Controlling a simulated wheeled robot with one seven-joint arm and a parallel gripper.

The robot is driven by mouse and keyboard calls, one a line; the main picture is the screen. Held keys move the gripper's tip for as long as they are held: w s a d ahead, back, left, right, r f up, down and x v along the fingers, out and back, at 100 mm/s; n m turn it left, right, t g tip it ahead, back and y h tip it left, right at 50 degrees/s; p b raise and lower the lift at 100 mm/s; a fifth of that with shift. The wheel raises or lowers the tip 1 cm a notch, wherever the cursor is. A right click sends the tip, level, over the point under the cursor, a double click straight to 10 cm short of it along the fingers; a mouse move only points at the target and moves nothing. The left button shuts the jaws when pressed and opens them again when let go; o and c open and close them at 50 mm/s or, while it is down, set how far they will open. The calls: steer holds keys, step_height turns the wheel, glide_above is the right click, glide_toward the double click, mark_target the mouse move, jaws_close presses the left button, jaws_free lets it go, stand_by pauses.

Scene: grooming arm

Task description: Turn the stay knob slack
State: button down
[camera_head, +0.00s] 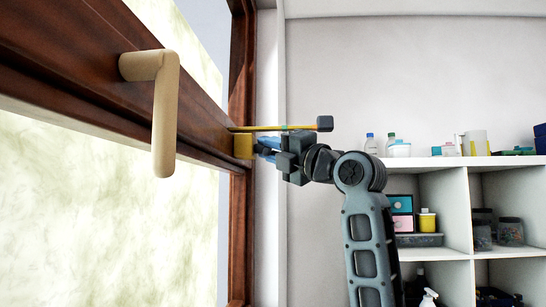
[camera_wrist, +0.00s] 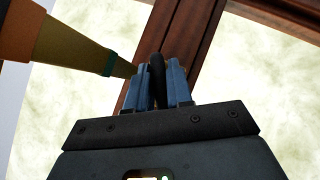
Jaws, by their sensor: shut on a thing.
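A dark rounded knob (camera_wrist: 157,72), which looks like the stay knob, stands between my two blue fingers in the wrist view. My gripper (camera_wrist: 158,92) is shut on it, one finger on each side. In the head view my gripper (camera_head: 266,147) reaches left to a yellow block (camera_head: 243,146) on the brown window frame; the knob itself is hidden there. A thin yellow rod (camera_head: 270,128) with a green band and a dark end block (camera_head: 325,123) passes just above my gripper. The rod also shows large at the upper left of the wrist view (camera_wrist: 75,45).
A beige window handle (camera_head: 165,110) sticks out from the wooden sash (camera_head: 90,60) at the left. A white shelf unit (camera_head: 458,200) with bottles and boxes stands at the right. The wall between window and shelf is bare.

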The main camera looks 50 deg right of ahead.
steer(key=shift+d+f+n+t+y+b, duration=0.15)
steer(key=shift+n+t+y+b, duration=0.3)
steer(key=shift+n+b, duration=0.9)
steer(key=shift+m+b, duration=0.35)
steer(key=shift+b, duration=0.2)
steer(key=shift+f+t+b, duration=0.1)
steer(key=shift+t+b, duration=0.15)
steer(key=shift+b, duration=0.5)
steer(key=c, duration=1)
jaws_free()
steer(key=shift+r+n, duration=0.25)
steer(key=shift+n, duration=0.15)
steer(key=shift+y, duration=0.35)
steer(key=b+v, duration=0.4)
steer(key=v, duration=0.4)
